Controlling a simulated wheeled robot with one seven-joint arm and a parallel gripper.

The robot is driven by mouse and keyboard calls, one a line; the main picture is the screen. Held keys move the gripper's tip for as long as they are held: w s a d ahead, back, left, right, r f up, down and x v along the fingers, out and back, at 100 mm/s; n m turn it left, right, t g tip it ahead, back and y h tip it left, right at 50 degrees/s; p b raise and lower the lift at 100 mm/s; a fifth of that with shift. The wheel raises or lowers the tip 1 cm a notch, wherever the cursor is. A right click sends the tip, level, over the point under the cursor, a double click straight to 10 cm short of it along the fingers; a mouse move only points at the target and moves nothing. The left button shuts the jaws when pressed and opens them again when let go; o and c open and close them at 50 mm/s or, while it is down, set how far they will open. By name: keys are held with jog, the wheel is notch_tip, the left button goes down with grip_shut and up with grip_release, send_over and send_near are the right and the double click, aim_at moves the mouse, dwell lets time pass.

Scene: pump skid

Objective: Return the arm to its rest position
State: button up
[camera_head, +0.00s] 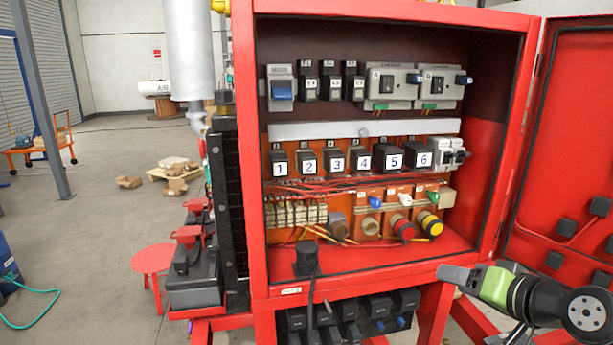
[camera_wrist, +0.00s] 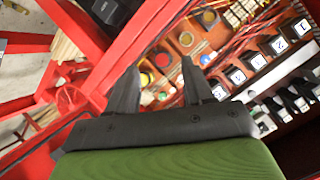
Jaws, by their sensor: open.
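My gripper (camera_head: 456,276) is at the lower right in the head view, in front of the red cabinet's bottom right corner. My arm, with a green band and a dark joint, reaches in from the right edge. In the wrist view my gripper (camera_wrist: 158,85) shows two dark fingers spread apart with nothing between them. Past the fingertips are the cabinet's coloured round buttons, blurred and some way off. No contact with the cabinet shows.
The red cabinet (camera_head: 243,170) stands open, with numbered relays (camera_head: 337,162), switches and wiring inside. Its open door (camera_head: 560,150) is on the right, close behind my arm. A red stool (camera_head: 153,260) and a pallet with boxes (camera_head: 173,171) are at left. Floor at left is mostly free.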

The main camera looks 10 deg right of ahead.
jog(key=s+a+f+n+g+p, duration=0.25)
jog(key=a+n+g, duration=0.2)
jog(key=a, duration=1.05)
jog(key=s+a+f+g+h, duration=0.1)
jog(key=s+a, duration=0.1)
jog(key=s, duration=0.5)
jog(key=s+a+f+n+g+h+p, duration=0.1)
jog(key=s+a, duration=0.2)
jog(key=s, duration=0.5)
jog(key=shift+f+g, duration=0.25)
jog(key=shift+g, duration=0.1)
